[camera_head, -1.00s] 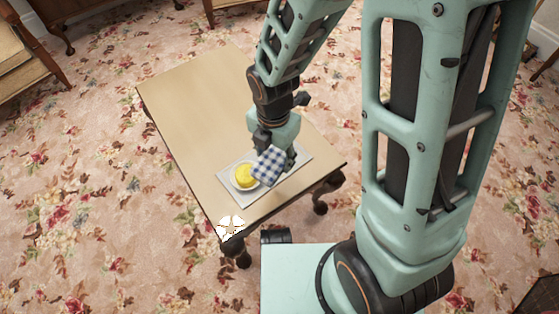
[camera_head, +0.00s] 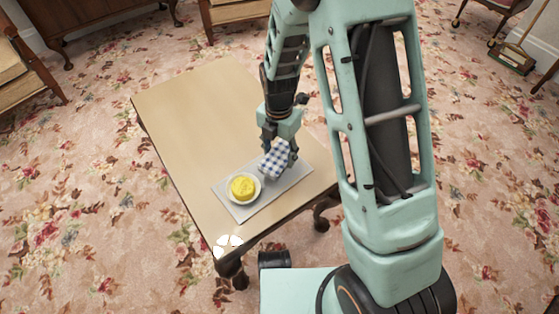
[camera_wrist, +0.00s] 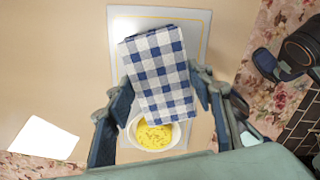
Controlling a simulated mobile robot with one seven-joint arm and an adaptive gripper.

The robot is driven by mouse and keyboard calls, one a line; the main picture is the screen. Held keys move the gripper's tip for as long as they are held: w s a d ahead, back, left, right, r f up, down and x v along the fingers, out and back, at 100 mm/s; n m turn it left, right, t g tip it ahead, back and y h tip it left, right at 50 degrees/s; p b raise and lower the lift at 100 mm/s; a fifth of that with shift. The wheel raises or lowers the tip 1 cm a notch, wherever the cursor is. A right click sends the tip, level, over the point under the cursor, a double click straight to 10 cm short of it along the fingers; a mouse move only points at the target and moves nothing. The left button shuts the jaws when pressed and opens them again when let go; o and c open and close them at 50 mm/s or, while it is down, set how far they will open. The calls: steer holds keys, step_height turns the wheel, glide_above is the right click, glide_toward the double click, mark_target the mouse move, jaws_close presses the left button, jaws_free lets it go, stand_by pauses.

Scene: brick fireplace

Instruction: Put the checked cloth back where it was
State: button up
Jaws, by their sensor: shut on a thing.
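The blue-and-white checked cloth (camera_head: 276,160) hangs from my gripper (camera_head: 280,150), which is shut on it. It also shows in the wrist view (camera_wrist: 160,75), between the two fingers. The cloth is over the far part of a pale grey mat (camera_head: 272,191); I cannot tell whether it touches the mat. A white bowl (camera_head: 233,197) with yellow food (camera_head: 243,187) stands at the mat's near left end, uncovered in the head view. In the wrist view the cloth's lower edge is close to the bowl's rim (camera_wrist: 131,138) and overlaps it slightly in the picture.
The mat lies on a wooden table (camera_head: 190,120), whose far left part is clear. A bright white patch (camera_head: 229,243) lies at its near corner. My arm's large column blocks the right side of the head view. Armchairs (camera_head: 25,65) stand at the back.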

mark_target(279, 159)
steer(key=shift+w+f, duration=0.15)
steer(key=shift+f, duration=0.1)
steer(key=f, duration=0.1)
steer(key=f+b, duration=0.1)
steer(key=f, duration=0.1)
steer(key=shift+w+f, duration=0.3)
steer(key=o, duration=1)
steer(key=shift+r, duration=0.1)
step_height(279, 159, up, 12)
steer(key=p, duration=0.3)
steer(key=shift+s, duration=0.1)
